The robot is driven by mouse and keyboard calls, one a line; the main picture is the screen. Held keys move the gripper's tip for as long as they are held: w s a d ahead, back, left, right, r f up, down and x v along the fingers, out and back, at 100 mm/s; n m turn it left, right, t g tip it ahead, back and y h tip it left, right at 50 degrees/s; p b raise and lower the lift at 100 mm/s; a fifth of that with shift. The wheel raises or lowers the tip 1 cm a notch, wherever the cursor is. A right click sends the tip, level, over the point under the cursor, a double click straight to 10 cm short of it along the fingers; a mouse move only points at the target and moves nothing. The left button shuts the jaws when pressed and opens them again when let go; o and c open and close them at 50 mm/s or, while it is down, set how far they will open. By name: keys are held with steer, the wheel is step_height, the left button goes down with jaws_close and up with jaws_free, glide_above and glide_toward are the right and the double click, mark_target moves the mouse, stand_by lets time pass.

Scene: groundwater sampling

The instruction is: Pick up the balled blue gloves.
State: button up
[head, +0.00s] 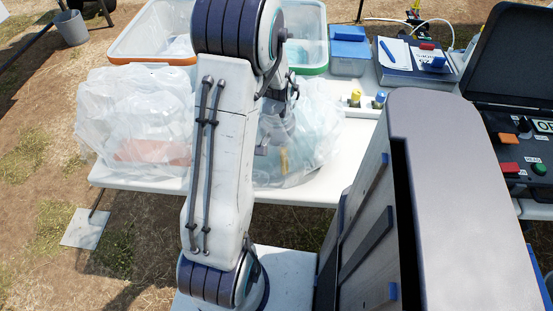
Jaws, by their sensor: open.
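I cannot make out the balled blue gloves; my arm and a clear plastic bag cover much of the middle of the table. My gripper (274,142) is partly hidden behind my own arm. It points down at the crumpled clear bag with a bluish-green tint (315,135) on the white table (325,185). The gripper is open, and I see nothing held in it. I cannot tell whether it touches the bag.
Another clear bag (125,105) with something reddish low in it sits left. An orange-rimmed bin (125,60) and a green-rimmed bin (318,69) stand behind. Yellow-capped and blue-capped vials, a blue box (350,58) and an open black case (510,60) are to the right.

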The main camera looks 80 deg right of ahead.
steer(key=c, duration=0.9)
steer(key=shift+o, duration=0.2)
steer(key=shift+r, duration=0.15)
